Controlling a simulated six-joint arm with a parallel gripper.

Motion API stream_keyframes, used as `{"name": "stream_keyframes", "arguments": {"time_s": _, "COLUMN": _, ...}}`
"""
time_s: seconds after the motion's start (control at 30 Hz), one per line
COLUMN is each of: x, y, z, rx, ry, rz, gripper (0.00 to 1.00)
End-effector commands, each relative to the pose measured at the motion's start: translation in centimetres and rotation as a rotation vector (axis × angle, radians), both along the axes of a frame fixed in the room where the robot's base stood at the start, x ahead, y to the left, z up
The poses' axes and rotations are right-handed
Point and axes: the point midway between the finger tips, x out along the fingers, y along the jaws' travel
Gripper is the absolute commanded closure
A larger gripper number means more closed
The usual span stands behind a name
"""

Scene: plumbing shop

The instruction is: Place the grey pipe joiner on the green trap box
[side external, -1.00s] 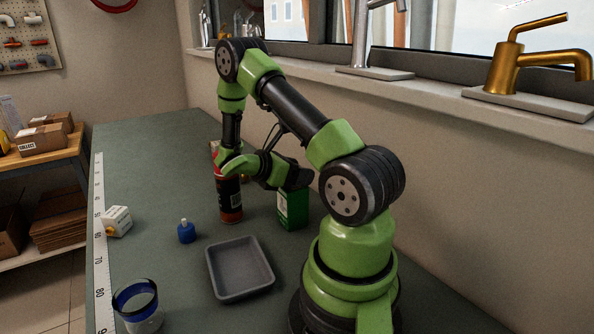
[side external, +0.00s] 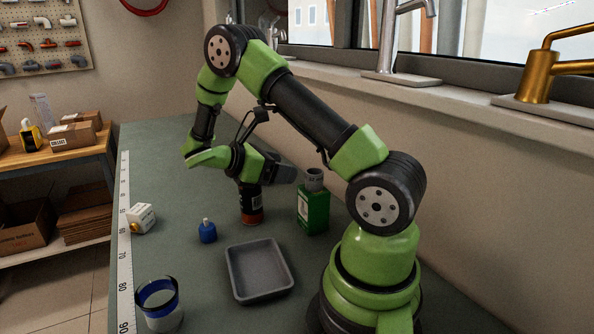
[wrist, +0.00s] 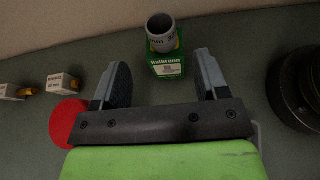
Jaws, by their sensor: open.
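The grey pipe joiner (side external: 314,180) stands upright on top of the green trap box (side external: 313,211), right of my gripper. In the wrist view the joiner (wrist: 160,34) shows its open round end, above the box's labelled green face (wrist: 168,65). My gripper (side external: 288,174) is open and empty, left of the joiner and apart from it. In the wrist view my gripper's fingers (wrist: 162,62) are spread wide, with the box and joiner beyond the gap between them.
A dark can with a red lower band (side external: 252,206) stands close by my gripper; its red top (wrist: 66,122) shows in the wrist view. A grey tray (side external: 259,270), a blue bottle (side external: 207,231), a white box (side external: 143,218) and a blue-rimmed cup (side external: 158,303) stand nearer the front.

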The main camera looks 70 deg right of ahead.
Motion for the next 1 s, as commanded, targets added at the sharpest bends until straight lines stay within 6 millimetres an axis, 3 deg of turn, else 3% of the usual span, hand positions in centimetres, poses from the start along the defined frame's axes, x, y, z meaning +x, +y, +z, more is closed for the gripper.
{"name": "stream_keyframes", "arguments": {"time_s": 0.17, "x": 0.6, "y": 1.3, "z": 1.2, "rx": 0.006, "ry": -0.061, "rz": -0.019, "gripper": 0.32}}
{"name": "stream_keyframes", "arguments": {"time_s": 0.27, "x": 0.4, "y": 2.8, "z": 2.9, "rx": 0.025, "ry": -0.200, "rz": -0.069, "gripper": 0.32}}
{"name": "stream_keyframes", "arguments": {"time_s": 0.7, "x": -2.8, "y": 15.6, "z": 10.8, "rx": 0.322, "ry": -1.171, "rz": -0.533, "gripper": 0.32}}
{"name": "stream_keyframes", "arguments": {"time_s": 0.9, "x": -4.7, "y": 20.5, "z": 13.4, "rx": 0.557, "ry": -1.509, "rz": -0.815, "gripper": 0.32}}
{"name": "stream_keyframes", "arguments": {"time_s": 1.0, "x": -5.4, "y": 22.0, "z": 14.2, "rx": 0.657, "ry": -1.607, "rz": -0.933, "gripper": 0.32}}
